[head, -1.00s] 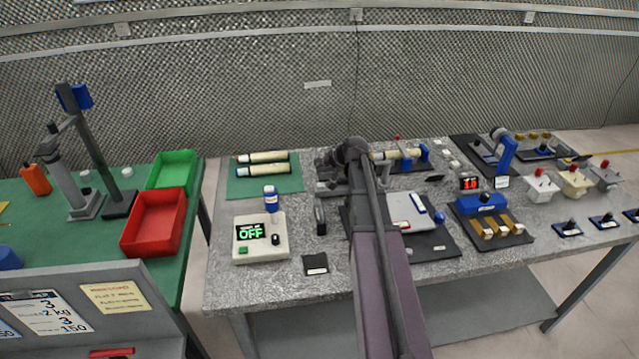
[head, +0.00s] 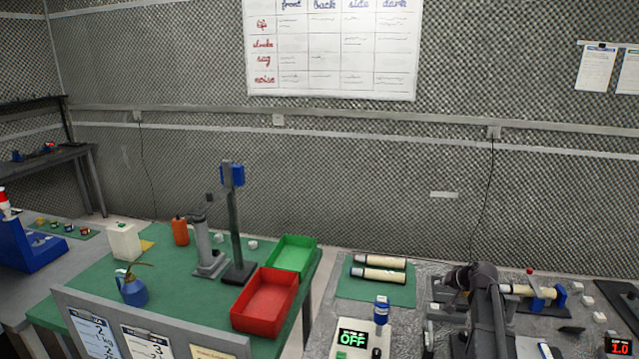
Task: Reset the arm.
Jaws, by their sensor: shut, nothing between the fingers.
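My dark arm (head: 489,305) rises from the bottom edge at the right, over the grey speckled bench. My gripper (head: 444,292) is at its upper end, low over the bench and pointing left. It is shut and holds nothing. It lies right of two cream tubes on a green mat and left of another cream tube (head: 523,290) on a blue stand. The fingertips are small and dark here, and the lower arm is cut off by the frame.
A red bin (head: 266,303) and a green bin (head: 291,255) stand on the green table left of my arm. The cream tubes (head: 379,268), a blue-capped bottle (head: 381,312) and a box reading OFF (head: 351,340) are nearer. A whiteboard (head: 330,45) hangs on the wall.

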